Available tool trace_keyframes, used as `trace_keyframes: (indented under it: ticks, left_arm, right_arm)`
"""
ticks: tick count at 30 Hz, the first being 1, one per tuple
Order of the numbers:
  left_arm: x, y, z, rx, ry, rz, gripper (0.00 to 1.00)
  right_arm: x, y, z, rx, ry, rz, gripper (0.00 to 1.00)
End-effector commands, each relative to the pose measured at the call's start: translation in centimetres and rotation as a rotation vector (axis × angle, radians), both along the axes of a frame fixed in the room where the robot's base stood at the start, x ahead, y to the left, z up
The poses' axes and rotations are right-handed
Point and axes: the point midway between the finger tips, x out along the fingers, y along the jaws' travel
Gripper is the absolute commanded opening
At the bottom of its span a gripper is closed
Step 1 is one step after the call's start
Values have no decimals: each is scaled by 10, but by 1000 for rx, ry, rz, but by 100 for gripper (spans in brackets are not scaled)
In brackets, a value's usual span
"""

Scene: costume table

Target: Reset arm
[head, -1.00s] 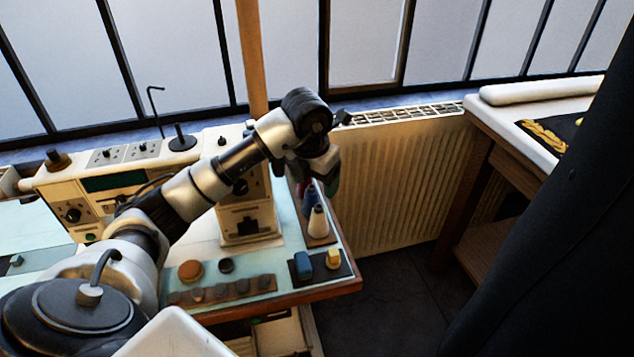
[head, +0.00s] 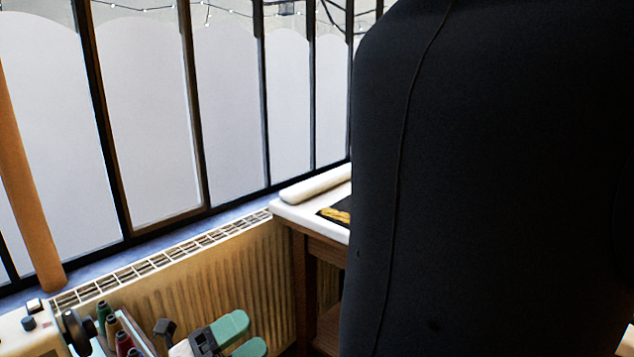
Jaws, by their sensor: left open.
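My left gripper (head: 243,336) shows at the bottom of the head view, with two green fingertips spread apart and nothing between them. It is in front of the radiator, to the right of the thread spools. The rest of my left arm is mostly below the picture. My right gripper is not in view.
A large dark garment form (head: 490,180) fills the right side. A cream radiator (head: 225,280) runs below the window. A white-topped table (head: 300,212) with a white roll (head: 316,183) stands behind the form. Several thread spools (head: 113,328) stand at the lower left.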

Motion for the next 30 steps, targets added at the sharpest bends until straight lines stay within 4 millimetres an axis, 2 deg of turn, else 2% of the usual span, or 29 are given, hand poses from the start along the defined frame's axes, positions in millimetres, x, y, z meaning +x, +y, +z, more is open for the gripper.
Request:
trace_keyframes:
  ticks: [2,5,8,11,13,15,18,21,24,30]
  left_arm:
    - [0,18,3,-217,97,130,72]
    - [3,49,-7,-458,257,320,72]
    - [-1,82,-38,-653,464,523,72]
    - [-17,108,-83,-798,712,730,72]
    - [-37,120,-119,-865,901,868,72]
    - [-61,125,-150,-901,1082,983,72]
    - [-95,126,-184,-913,1304,1102,72]
    - [-127,122,-208,-900,1491,1190,72]
    - [-159,116,-225,-872,1661,1255,72]
    - [-220,100,-244,-779,1971,1341,72]
  right_arm:
    - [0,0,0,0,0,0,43]
    - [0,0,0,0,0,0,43]
    - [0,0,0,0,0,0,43]
    - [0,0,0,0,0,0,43]
    - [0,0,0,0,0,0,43]
    - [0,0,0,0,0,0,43]
    - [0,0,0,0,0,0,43]
    - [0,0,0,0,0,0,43]
    - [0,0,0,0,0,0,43]
    - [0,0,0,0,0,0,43]
